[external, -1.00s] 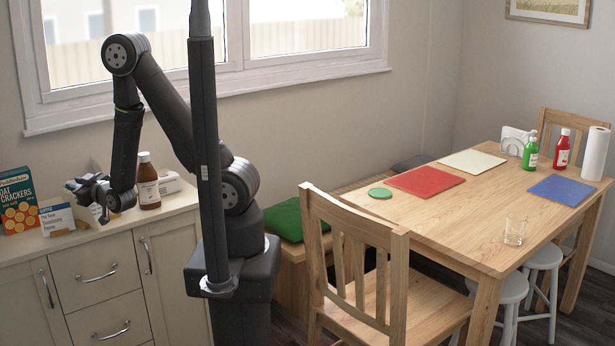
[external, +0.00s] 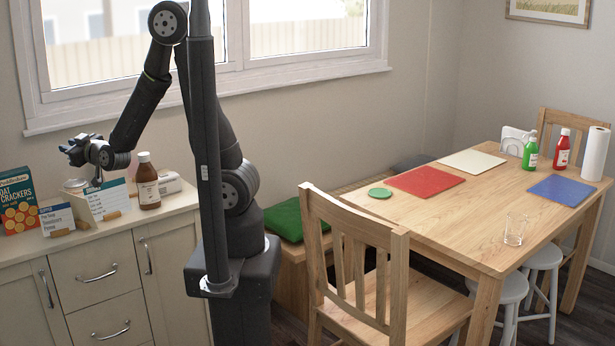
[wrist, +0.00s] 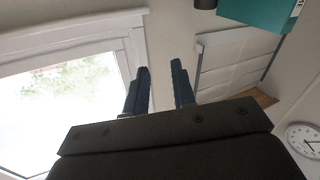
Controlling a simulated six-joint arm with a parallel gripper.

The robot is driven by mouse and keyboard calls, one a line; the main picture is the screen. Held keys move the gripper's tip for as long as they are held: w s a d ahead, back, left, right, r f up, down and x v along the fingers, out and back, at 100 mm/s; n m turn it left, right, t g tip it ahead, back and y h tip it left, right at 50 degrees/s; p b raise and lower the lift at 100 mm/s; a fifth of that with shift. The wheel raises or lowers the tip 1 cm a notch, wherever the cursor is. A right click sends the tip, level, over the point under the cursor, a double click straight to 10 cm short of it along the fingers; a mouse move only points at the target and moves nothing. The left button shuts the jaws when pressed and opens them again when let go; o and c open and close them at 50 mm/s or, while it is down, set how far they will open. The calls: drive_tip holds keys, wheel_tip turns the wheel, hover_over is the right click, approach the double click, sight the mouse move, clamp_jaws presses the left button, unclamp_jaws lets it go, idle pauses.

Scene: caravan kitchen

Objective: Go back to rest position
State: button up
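My gripper (external: 76,150) is raised above the counter at the left in the external view, just above the back of the label cards. In the wrist view my gripper (wrist: 160,82) shows two dark fingers standing apart with nothing between them. My arm is bent with its elbow high in front of the window.
On the counter (external: 105,238) stand a cracker box (external: 17,201), white-blue label cards (external: 57,219) (external: 106,200), a brown bottle (external: 147,182) and a white packet (external: 169,183). A round lidded thing (external: 76,185) sits behind the cards. The dining table (external: 440,222) is at the right.

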wheel_tip(320, 180, up, 5)
drive_tip(key=w+d+m+t+h, duration=0.1)
drive_tip(key=w+d+m+t, duration=0.1)
drive_tip(key=w, duration=0.8)
drive_tip(key=shift+d+r+t+h, duration=0.3)
drive_tip(key=shift+d+t, duration=0.1)
drive_tip(key=shift+d, duration=0.4)
